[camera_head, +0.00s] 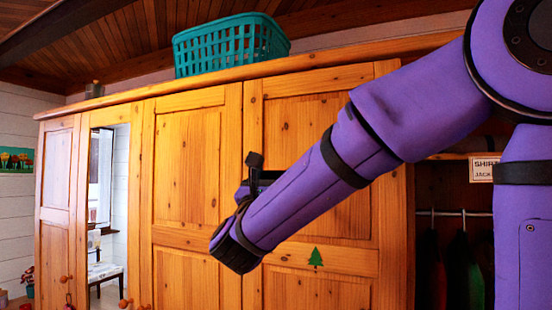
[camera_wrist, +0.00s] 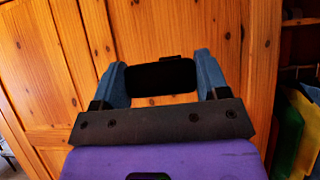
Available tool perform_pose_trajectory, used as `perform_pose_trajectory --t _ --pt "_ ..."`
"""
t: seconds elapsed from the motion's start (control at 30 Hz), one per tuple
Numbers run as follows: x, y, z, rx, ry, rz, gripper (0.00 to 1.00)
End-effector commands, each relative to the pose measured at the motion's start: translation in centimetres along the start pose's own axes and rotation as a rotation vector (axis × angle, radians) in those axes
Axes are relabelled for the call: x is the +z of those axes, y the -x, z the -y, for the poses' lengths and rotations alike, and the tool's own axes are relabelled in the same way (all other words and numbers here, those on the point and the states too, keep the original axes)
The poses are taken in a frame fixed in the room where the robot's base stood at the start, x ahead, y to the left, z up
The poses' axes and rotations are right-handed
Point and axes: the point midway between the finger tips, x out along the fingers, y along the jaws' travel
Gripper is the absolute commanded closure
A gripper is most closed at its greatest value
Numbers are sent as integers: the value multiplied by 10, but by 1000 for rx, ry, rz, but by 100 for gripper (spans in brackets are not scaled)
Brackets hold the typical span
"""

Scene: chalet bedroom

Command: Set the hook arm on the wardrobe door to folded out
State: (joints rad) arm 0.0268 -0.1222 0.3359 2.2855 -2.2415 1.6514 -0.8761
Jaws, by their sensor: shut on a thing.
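The wardrobe door (camera_head: 300,115) is knotty orange pine with raised panels; its wood also fills much of the wrist view (camera_wrist: 150,25). My gripper (camera_wrist: 161,70) is at the door front, with one blue finger on each side of a dark, blocky piece. That piece, which looks like the hook arm (camera_wrist: 160,78), is held between the fingers. The black shows little detail, so I cannot tell its fold angle. In the head view my arm crosses in front of the door and hides most of the gripper and the hook arm.
A teal basket (camera_head: 232,45) stands on the wardrobe top. A green tree mark (camera_head: 315,257) is on the door's lower part. A mirror door (camera_head: 105,200) is at left.

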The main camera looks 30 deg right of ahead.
Motion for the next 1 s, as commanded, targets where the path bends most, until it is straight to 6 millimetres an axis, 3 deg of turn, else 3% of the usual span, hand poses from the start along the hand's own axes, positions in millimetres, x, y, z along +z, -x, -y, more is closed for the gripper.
perform_pose_trajectory --t 0.3,0.87,0.9,1.0 --pt "-23 14 0 0 3 134 75" --pt "-30 18 0 1 4 161 74" --pt "-30 18 0 1 4 160 27" --pt "-30 18 0 0 3 161 6"
